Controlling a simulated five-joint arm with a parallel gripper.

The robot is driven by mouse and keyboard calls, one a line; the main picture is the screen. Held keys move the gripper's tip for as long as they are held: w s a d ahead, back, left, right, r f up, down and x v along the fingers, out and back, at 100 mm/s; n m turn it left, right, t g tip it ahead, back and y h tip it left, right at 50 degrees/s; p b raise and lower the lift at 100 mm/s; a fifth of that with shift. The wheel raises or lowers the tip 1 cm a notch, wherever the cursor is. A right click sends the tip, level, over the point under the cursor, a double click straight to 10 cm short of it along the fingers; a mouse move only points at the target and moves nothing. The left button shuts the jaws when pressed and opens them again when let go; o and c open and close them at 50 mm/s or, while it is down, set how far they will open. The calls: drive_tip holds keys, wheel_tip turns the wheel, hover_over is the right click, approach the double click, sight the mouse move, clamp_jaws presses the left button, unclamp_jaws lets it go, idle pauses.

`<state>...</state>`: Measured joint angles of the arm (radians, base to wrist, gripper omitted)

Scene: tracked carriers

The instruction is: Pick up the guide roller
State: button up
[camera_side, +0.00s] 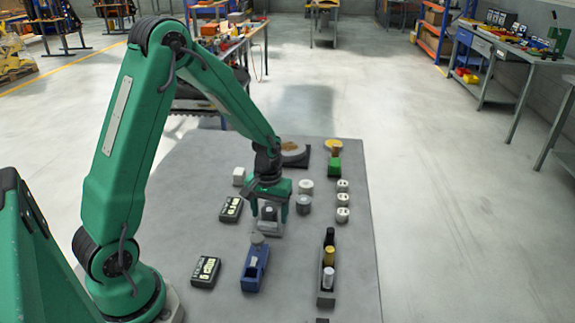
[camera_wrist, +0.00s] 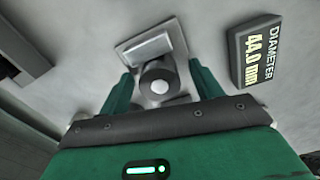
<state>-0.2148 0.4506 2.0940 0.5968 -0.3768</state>
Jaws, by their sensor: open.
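A dark grey roller (camera_wrist: 157,84) with a pale round centre, which looks like the guide roller, lies between my fingers in the wrist view. It is in front of a light grey square block (camera_wrist: 151,47). My gripper (camera_wrist: 161,80) is open, with one green finger on each side of the roller; I cannot tell whether they touch it. In the side view my gripper (camera_side: 270,210) is low over the grey table (camera_side: 190,245), around a small grey piece (camera_side: 269,214) on a pale base (camera_side: 270,230). The fingers partly hide this piece.
A blue fixture (camera_side: 255,270) and a rack (camera_side: 326,298) of cylinders stand in front. A display (camera_side: 231,209) stands left; it reads "DIAMETER 44.0 mm" in the wrist view (camera_wrist: 256,50). Grey and white cylinders (camera_side: 303,204) stand right, with several white ones (camera_side: 342,199) beyond.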

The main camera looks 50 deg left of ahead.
sight(270, 209)
drive_tip(key=c, duration=1.3)
drive_tip(key=shift+r, duration=0.1)
drive_tip(key=shift+r, duration=0.8)
wheel_tip(270, 209, up, 2)
drive_tip(key=shift+r, duration=0.15)
drive_tip(key=s+d+r, duration=0.3)
drive_tip(key=d+r, duration=0.4)
drive_tip(key=d, duration=0.4)
drive_tip(key=shift+s, duration=0.4)
